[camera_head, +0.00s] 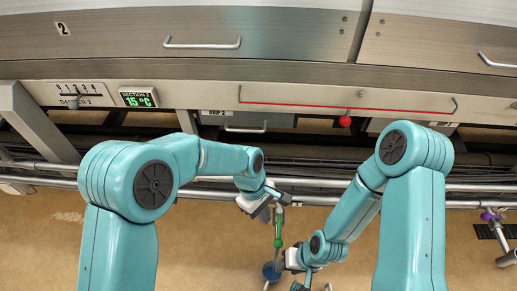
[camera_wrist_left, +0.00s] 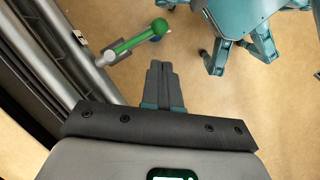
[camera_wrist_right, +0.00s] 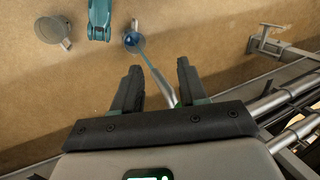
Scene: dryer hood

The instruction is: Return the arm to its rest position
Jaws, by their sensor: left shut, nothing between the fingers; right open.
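Both teal arms reach forward over the floor. My left gripper (camera_head: 283,200) is beside the grey rails under the machine. In the left wrist view its fingers (camera_wrist_left: 160,70) are shut together with nothing between them. A green-handled lever (camera_head: 278,228) stands just below it in the head view; it also shows in the left wrist view (camera_wrist_left: 133,42), apart from the fingertips. My right gripper (camera_head: 283,263) is lower, near a blue round piece (camera_head: 271,271). In the right wrist view its fingers (camera_wrist_right: 158,82) are open. A grey rod (camera_wrist_right: 160,82) shows between or beyond them; which is unclear.
Grey rails (camera_head: 320,183) run across under the hood. Above are a damper lever (camera_head: 78,97), a green-lit 15 °C display (camera_head: 138,98), a red knob (camera_head: 345,121) and steel panels with handles (camera_head: 202,44). A purple knob (camera_head: 491,216) is at far right. Bare floor (camera_head: 195,250) lies between the arms.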

